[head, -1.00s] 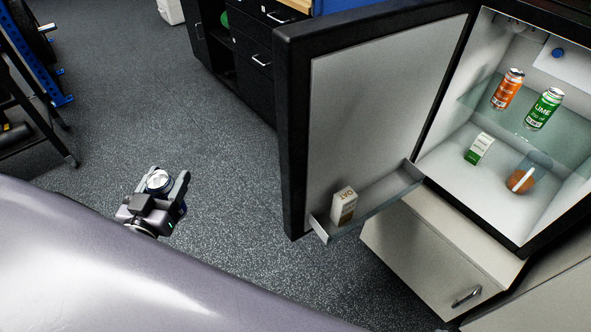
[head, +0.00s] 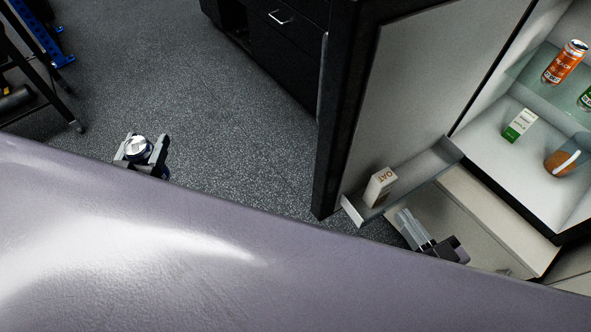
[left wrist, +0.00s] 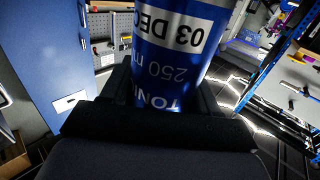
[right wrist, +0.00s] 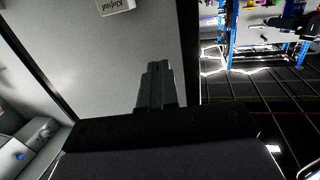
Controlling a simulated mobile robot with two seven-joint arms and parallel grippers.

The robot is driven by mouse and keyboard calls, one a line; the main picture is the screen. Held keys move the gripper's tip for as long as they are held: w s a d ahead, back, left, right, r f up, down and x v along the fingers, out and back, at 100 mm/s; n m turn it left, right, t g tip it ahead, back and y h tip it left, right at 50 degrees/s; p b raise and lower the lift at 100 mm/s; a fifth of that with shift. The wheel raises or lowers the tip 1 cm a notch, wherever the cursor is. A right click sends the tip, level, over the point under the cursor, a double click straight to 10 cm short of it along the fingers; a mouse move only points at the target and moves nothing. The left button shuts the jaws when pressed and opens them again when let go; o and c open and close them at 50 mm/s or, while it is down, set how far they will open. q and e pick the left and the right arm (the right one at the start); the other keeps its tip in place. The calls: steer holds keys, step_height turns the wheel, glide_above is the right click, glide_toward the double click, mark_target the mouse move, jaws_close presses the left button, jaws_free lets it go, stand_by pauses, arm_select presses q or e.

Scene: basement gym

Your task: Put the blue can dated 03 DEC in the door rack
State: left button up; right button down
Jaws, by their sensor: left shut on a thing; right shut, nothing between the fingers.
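My left gripper (head: 142,150) is shut on the blue can, whose silver top (head: 137,146) shows in the head view. In the left wrist view the blue can (left wrist: 170,65) carries a white label reading 03 DEC and the words TONI and 250 m, upside down. The door rack (head: 415,176) is a shallow tray low on the inside of the open fridge door (head: 400,95). An oat carton (head: 379,187) stands at its outer end. My right gripper (head: 412,228) is shut and empty, just below and in front of the rack.
In the fridge, an orange can (head: 565,62) and a partly cut-off green can (head: 586,98) stand on the glass shelf. A green-white carton (head: 520,125) and an orange-brown item (head: 562,160) sit below. Dark drawers (head: 280,45) stand behind the door. Floor between left gripper and door is clear.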

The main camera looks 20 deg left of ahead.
arm_select(q)
steer(key=shift+f+b, duration=0.35)
steer(key=shift+f, duration=0.35)
arm_select(e)
steer(key=n+g+y, duration=0.1)
steer(key=y, duration=0.1)
glide_toward(351, 161)
steer(key=x, duration=0.7)
steer(key=shift+s+r, duration=0.1)
steer(key=shift+s, duration=0.05)
arm_select(q)
steer(key=shift+a, duration=0.1)
arm_select(e)
steer(key=shift+a, duration=0.1)
